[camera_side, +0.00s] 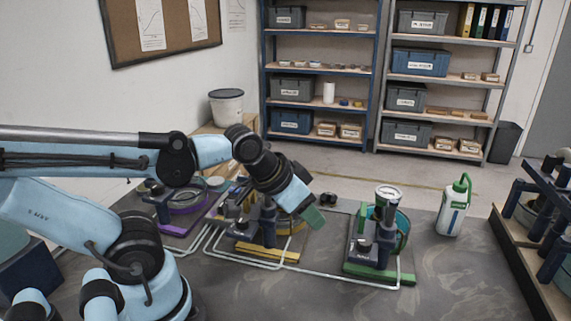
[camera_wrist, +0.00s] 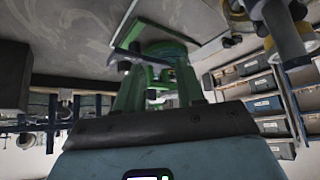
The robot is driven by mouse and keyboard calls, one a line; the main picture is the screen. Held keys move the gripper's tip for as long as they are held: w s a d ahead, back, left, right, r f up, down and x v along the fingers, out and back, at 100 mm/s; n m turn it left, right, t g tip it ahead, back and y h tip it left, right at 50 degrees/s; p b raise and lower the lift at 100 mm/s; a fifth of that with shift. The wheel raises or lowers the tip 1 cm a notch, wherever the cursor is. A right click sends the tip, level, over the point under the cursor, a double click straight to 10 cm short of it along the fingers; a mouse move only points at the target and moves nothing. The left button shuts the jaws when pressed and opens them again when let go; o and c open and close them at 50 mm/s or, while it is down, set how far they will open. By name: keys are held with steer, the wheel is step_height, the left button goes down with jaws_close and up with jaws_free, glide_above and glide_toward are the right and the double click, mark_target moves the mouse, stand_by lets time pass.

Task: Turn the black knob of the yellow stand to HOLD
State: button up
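The yellow stand (camera_side: 263,252) is on the dark bench near the middle of the side view, with a yellow base edge and dark upright parts. My gripper (camera_side: 313,217) hangs above and just right of it, its green fingers pointing down to the right. In the wrist view my gripper (camera_wrist: 160,80) has its two green fingers apart with nothing held between them. What looks like part of the yellow stand (camera_wrist: 288,42) shows at the upper right there. I cannot make out the black knob or the HOLD mark; my arm covers part of the stand.
A green stand (camera_side: 378,275) with a gauge is right of the yellow one and also shows beyond my fingers (camera_wrist: 165,50). A purple stand (camera_side: 180,222) is to the left. Pale tubing (camera_side: 245,262) runs along the bench. A white bottle (camera_side: 453,210) stands at the right.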

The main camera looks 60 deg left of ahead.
steer(key=o, duration=0.3)
steer(key=shift+r, duration=0.15)
steer(key=shift+o, duration=0.2)
step_height(320, 180, up, 12)
steer(key=n+g, duration=0.7)
steer(key=n, duration=0.5)
glide_above(242, 219)
step_height(242, 219, down, 4)
steer(key=shift+f, duration=6.2)
steer(key=shift+c, duration=0.3)
